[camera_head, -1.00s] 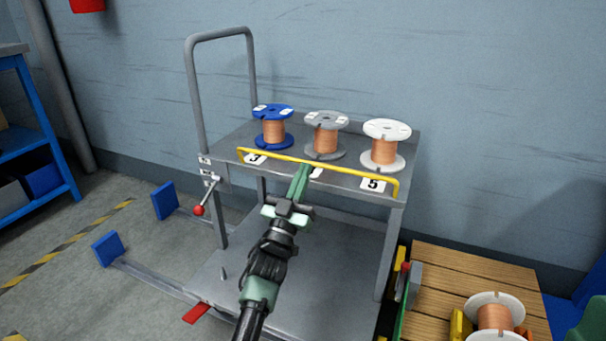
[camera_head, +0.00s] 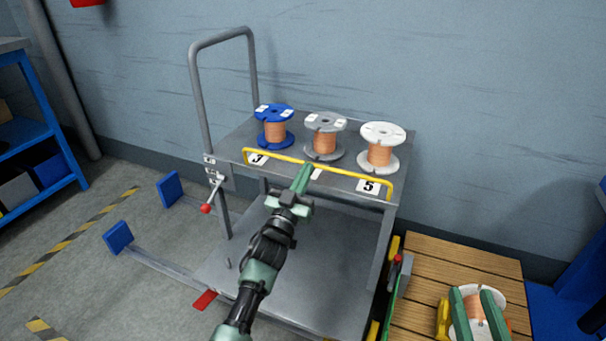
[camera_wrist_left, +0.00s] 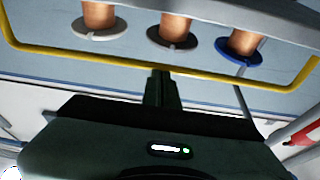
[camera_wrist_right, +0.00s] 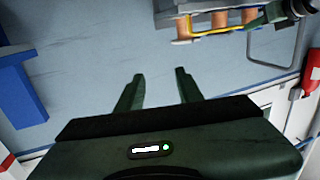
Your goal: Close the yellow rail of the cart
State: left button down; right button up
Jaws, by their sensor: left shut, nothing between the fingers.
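The yellow rail (camera_head: 345,174) runs along the front edge of the cart's top shelf (camera_head: 235,146), its bent ends standing up from the edge, in front of the spools. My left gripper (camera_head: 303,172) is shut and empty, with its tips at the middle of the rail. In the left wrist view the rail (camera_wrist_left: 90,57) crosses just at the fingertips (camera_wrist_left: 161,74); I cannot tell whether they touch. My right gripper (camera_head: 478,292) is open and empty at the lower right, in front of a spool in the picture; its spread fingers show in the right wrist view (camera_wrist_right: 157,78).
Blue (camera_head: 275,132), grey (camera_head: 324,140) and white (camera_head: 380,152) spools of copper wire stand on the shelf behind the rail. A red-knobbed lever (camera_head: 212,192) is at the cart's left. A wooden pallet (camera_head: 425,285) with another spool is at the right.

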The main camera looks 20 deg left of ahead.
jog(key=s+d+f+g+h+p, duration=0.25)
jog(key=s+f+g, duration=0.3)
jog(key=f, duration=0.35)
pick_arm(q)
jog(key=g+p, duration=0.1)
jog(key=p, duration=0.1)
jog(key=w+g+p, duration=0.1)
jog(key=p, duration=0.1)
jog(key=shift+w+r, duration=0.1)
jog(key=shift+r, duration=0.2)
pick_arm(e)
jog(key=s+d+f+g, duration=0.2)
jog(key=s+g, duration=0.2)
jog(key=s, duration=0.2)
jog(key=s+d+f+g+h, duration=0.1)
jog(key=s+d+f+g, duration=0.1)
jog(key=s, duration=0.4)
jog(key=shift+d+f+m+g, duration=0.25)
jog(key=shift+f+m+g, duration=0.15)
jog(key=shift+f+g, duration=0.6)
jog(key=shift+r, duration=0.1)
